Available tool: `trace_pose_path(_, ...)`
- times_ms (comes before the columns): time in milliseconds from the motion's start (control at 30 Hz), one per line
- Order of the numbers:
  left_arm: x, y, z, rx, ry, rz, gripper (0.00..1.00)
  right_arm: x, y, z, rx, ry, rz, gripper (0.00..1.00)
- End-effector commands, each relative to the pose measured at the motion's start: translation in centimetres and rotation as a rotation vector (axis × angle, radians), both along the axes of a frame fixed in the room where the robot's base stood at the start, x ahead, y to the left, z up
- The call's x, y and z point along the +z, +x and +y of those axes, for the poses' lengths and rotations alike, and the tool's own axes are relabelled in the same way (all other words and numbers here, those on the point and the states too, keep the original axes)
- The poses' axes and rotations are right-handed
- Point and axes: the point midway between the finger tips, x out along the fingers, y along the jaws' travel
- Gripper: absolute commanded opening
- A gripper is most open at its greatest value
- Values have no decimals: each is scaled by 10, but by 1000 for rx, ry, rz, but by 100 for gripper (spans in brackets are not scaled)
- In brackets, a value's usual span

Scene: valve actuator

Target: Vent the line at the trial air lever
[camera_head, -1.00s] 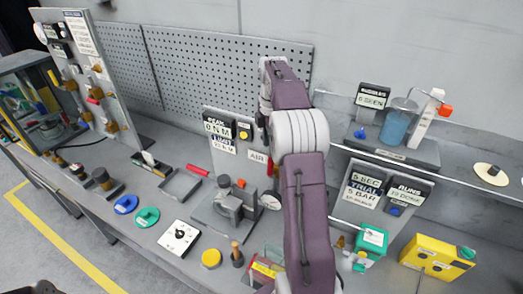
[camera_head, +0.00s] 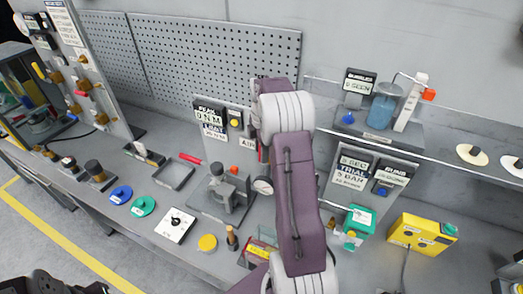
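The trial air lever cannot be made out for sure; an AIR label (camera_head: 248,143) shows at the right edge of the PEAK/LAST display panel (camera_head: 216,130), partly behind my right arm. A grey fixture with an actuator (camera_head: 222,190) stands below that panel, with a round gauge (camera_head: 263,186) beside it. My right arm rises up the middle of the view. The little that shows of its gripper end (camera_head: 257,140) is close to the AIR label; its fingers are hidden or too small to tell. My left gripper is not clearly seen.
A TRIAL 5 BAR panel (camera_head: 355,172) stands right of my arm, with a teal box (camera_head: 359,222) and a yellow box (camera_head: 422,234) below. A shelf holds a bubbler jar (camera_head: 382,111).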

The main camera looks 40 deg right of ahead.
Motion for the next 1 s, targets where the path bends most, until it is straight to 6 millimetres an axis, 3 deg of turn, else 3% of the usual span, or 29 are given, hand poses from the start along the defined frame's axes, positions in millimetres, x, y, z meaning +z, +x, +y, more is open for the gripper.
trace_pose_path(33, 0, 0, 0, 0, 0, 0, 36, 0, 0, 0, 0, 0, 0, 30)
trace_pose_path(133, 0, 0, 0, 0, 0, 0, 36, 0, 0, 0, 0, 0, 0, 2)
trace_pose_path(167, 0, 0, 0, 0, 0, 0, 36, 0, 0, 0, 0, 0, 0, 0)
trace_pose_path(1000, 0, 0, 0, 0, 0, 0, 36, 1, 0, -1, 0, -2, -2, 0)
